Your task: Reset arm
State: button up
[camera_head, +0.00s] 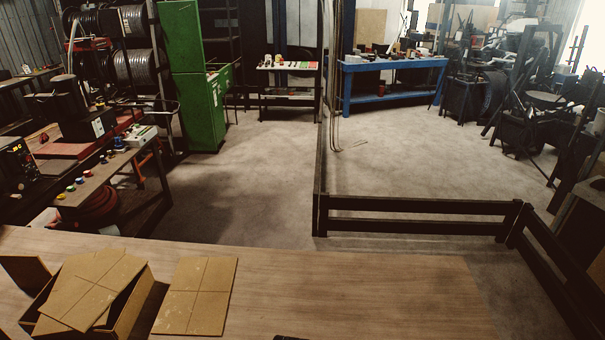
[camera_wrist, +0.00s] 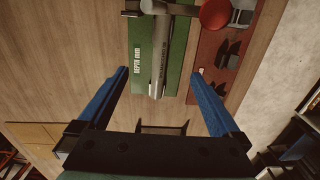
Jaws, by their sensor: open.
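My gripper (camera_wrist: 160,73) shows in the wrist view, with two blue fingers spread wide apart and nothing between them. Beyond the fingertips is a green plate (camera_wrist: 178,60) marked "DEPTH mm", with a grey metal cylinder (camera_wrist: 159,50) over it. To the right is a dark red base (camera_wrist: 208,60) with black parts on it, and a round red knob (camera_wrist: 215,14) near the top. I cannot tell how far the fingertips are from these things. My gripper is not visible in the head view.
The wooden table (camera_head: 330,290) holds an open cardboard box (camera_head: 135,315) and a flat cardboard sheet (camera_head: 195,295) at left; its middle is clear. Beyond are a dark rail fence (camera_head: 420,206), a side bench (camera_head: 100,185), a green cabinet (camera_head: 205,110) and a blue workbench (camera_head: 395,66).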

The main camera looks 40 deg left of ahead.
jog(key=w+r+m+t+y+b, duration=0.3)
jog(key=w+r+m+t+b, duration=0.35)
jog(key=w+r, duration=0.75)
jog(key=w+d+r+m+t+b, duration=0.2)
jog(key=w+d+r+m+t, duration=0.15)
jog(key=r, duration=0.45)
jog(key=w+d+r+m+t+b, duration=0.1)
jog(key=w+d+r+m+t, duration=0.25)
jog(key=r, duration=0.45)
jog(key=s+d+r+m+t+h+b, duration=0.1)
jog(key=s+d+r+m+t+b, duration=0.2)
jog(key=r, duration=0.5)
jog(key=s+d+r+m+t+b, duration=0.1)
jog(key=s+d+r+m+t, duration=0.1)
jog(key=d+r+t, duration=0.45)
jog(key=s+d+r+m+t+h+b, duration=0.1)
jog(key=s+r+m+t, duration=0.1)
jog(key=s+r, duration=0.4)
jog(key=s+d+r+m+t+h+b, duration=0.1)
jog(key=s+d+r+m+t+b, duration=0.1)
jog(key=s+r, duration=0.4)
jog(key=shift+s+d+r+m, duration=0.15)
jog(key=shift+s+r+m, duration=0.25)
jog(key=shift+s+m, duration=0.35)
jog(key=shift+w, duration=0.15)
